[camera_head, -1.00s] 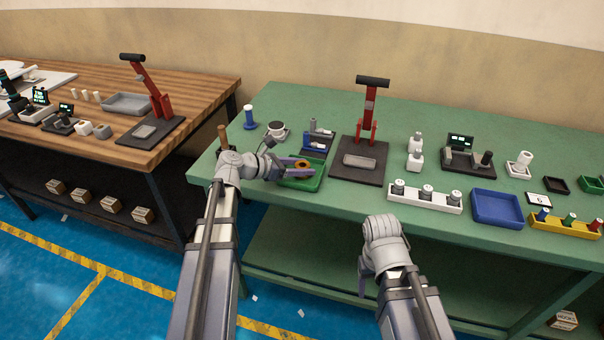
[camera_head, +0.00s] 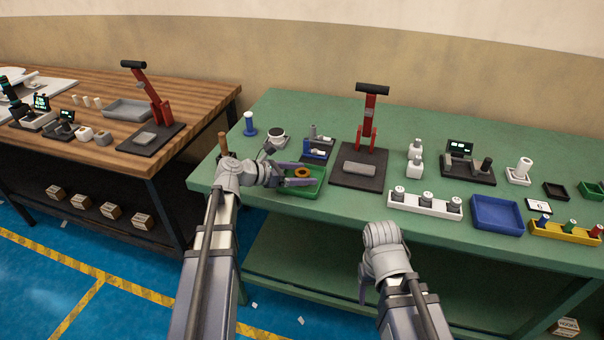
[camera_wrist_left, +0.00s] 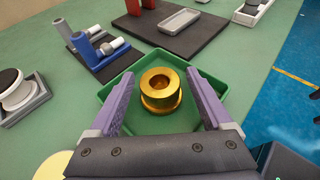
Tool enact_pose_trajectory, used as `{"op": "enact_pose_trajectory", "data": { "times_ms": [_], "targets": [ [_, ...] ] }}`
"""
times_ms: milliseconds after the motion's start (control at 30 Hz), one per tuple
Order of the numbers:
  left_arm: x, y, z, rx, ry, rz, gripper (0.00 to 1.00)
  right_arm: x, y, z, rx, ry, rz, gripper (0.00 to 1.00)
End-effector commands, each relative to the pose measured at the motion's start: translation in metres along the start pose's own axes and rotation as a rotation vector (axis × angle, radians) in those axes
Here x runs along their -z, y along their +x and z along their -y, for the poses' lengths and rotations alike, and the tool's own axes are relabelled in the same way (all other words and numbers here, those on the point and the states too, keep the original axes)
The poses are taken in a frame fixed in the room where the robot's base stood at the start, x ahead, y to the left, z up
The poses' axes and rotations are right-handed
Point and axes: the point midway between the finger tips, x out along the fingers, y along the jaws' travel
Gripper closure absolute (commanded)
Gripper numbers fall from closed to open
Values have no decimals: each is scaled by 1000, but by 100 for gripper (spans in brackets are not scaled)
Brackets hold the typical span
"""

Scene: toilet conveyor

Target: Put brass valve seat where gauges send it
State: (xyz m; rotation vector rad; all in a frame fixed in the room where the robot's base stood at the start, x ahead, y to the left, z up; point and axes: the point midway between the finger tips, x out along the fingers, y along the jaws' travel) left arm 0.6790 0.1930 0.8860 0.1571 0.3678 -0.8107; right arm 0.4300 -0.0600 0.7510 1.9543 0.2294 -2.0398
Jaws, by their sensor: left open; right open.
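The brass valve seat (camera_wrist_left: 161,88), a gold ring with a flange, lies in a green tray (camera_head: 306,190) near the front left of the green bench. It also shows in the head view (camera_head: 302,171). My left gripper (camera_head: 304,174) is open over the tray. In the left wrist view its purple fingers (camera_wrist_left: 161,103) stand on either side of the valve seat, with a gap to each side. My right gripper (camera_head: 364,292) hangs in front of the bench's front edge, empty; its fingertips are hard to make out.
A red-handled press (camera_head: 369,130) on a dark base stands right of the tray. Farther right are a white rack (camera_head: 425,204), a blue tray (camera_head: 497,213), a small display unit (camera_head: 462,150) and a yellow rack (camera_head: 566,231).

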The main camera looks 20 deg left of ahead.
Motion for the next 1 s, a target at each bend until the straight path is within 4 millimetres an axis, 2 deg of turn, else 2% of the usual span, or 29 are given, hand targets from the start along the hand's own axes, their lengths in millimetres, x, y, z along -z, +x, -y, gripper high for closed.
{"op": "enact_pose_trajectory", "data": {
  "times_ms": [300, 500, 700, 1000],
  "targets": [
    [-3, -66, 1, -5, -2, -1, 17, -2, -28, -3, 0, 0, 0, 34],
    [-2, -99, 0, -3, -3, -1, 17, -2, -40, -4, 0, 0, 0, 34],
    [-1, -116, 0, -1, -2, -1, 17, -3, -44, -4, 0, 0, 0, 34],
    [0, -118, 0, 0, -2, -1, 17, -3, -44, -4, 0, 0, 0, 34]
  ]
}}
